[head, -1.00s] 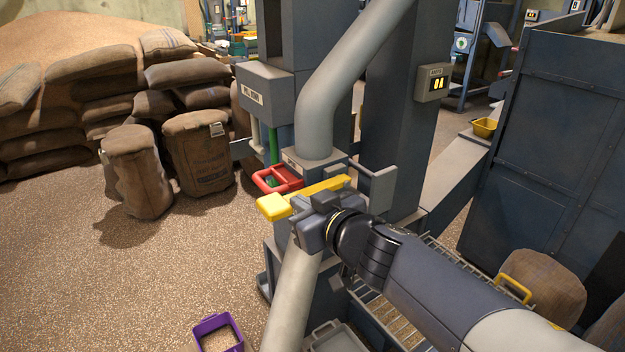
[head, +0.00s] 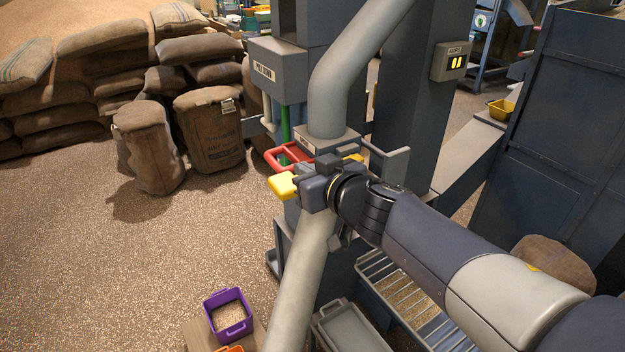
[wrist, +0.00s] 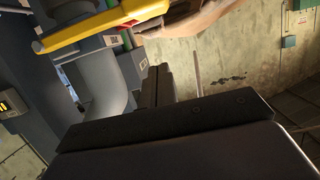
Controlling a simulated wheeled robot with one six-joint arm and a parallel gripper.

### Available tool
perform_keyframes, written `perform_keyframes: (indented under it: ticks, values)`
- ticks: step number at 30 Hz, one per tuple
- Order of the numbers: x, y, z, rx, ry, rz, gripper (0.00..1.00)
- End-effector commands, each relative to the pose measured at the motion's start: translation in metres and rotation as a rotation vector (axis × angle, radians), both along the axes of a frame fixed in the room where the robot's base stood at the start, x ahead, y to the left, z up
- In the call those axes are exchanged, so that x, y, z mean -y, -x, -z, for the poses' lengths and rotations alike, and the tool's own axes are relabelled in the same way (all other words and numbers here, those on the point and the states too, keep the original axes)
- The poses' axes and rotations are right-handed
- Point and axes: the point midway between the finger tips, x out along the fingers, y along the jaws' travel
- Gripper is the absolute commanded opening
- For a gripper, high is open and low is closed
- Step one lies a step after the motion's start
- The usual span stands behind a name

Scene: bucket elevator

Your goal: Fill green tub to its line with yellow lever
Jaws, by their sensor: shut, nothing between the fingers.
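The yellow lever's thick handle (head: 283,186) sticks out left of my gripper (head: 306,190) in the head view, below the grey spout pipe. The lever's middle is hidden behind the gripper, and its far end shows to the right. In the wrist view the yellow lever (wrist: 85,32) crosses the upper left, and my shut, empty fingers (wrist: 154,86) point up the picture below and right of it. Whether they touch it I cannot tell. I cannot make out a green tub or its fill line in either view.
A purple tub (head: 228,314) with grain stands at the bottom, an orange rim (head: 231,349) beside it. A red handle (head: 289,155) sits behind the lever. A grey tray (head: 350,328) lies below my arm. Sacks (head: 150,148) stand on the left; the floor before them is clear.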

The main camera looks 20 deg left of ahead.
Motion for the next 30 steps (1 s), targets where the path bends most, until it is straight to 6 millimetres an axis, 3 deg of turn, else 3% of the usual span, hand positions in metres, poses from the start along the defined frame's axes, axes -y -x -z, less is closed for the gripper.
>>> perform_keyframes:
  ticks: [9, 18, 30]
  values:
    - [-0.047, -0.036, 0.018, -0.001, 0.002, -0.002, 0.00]
    - [-0.045, -0.035, 0.050, 0.000, 0.000, 0.000, 0.00]
    - [-0.044, -0.035, 0.054, 0.000, 0.000, 0.000, 0.00]
